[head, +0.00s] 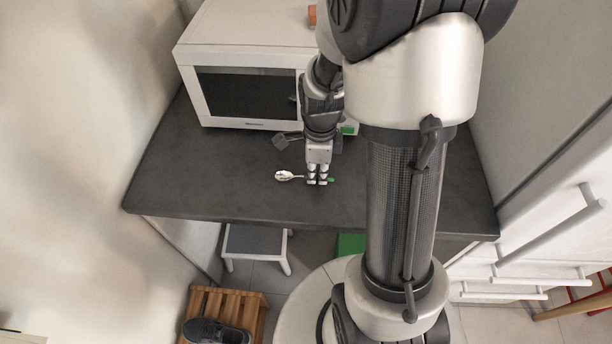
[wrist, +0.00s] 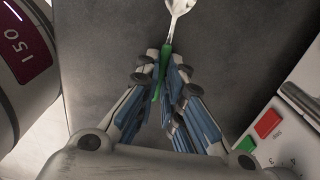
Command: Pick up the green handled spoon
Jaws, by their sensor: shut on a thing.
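The green handled spoon (head: 285,176) lies on or just above the dark counter, in front of the microwave. Its silver bowl points left in the head view, and a bit of green handle shows right of my gripper (head: 317,182). In the wrist view the spoon's bowl (wrist: 178,6) is at the top edge and the green handle runs down between my fingers. My gripper (wrist: 162,82) is shut on the green handle. Part of the handle is hidden by the fingers. I cannot tell whether the spoon is clear of the counter.
A white microwave (head: 246,82) stands at the back of the dark counter (head: 200,170). Counter space is free to the left and along the front edge. White drawers (head: 550,230) stand at the right. A stool (head: 256,242) and a wooden rack (head: 230,300) with a shoe are below.

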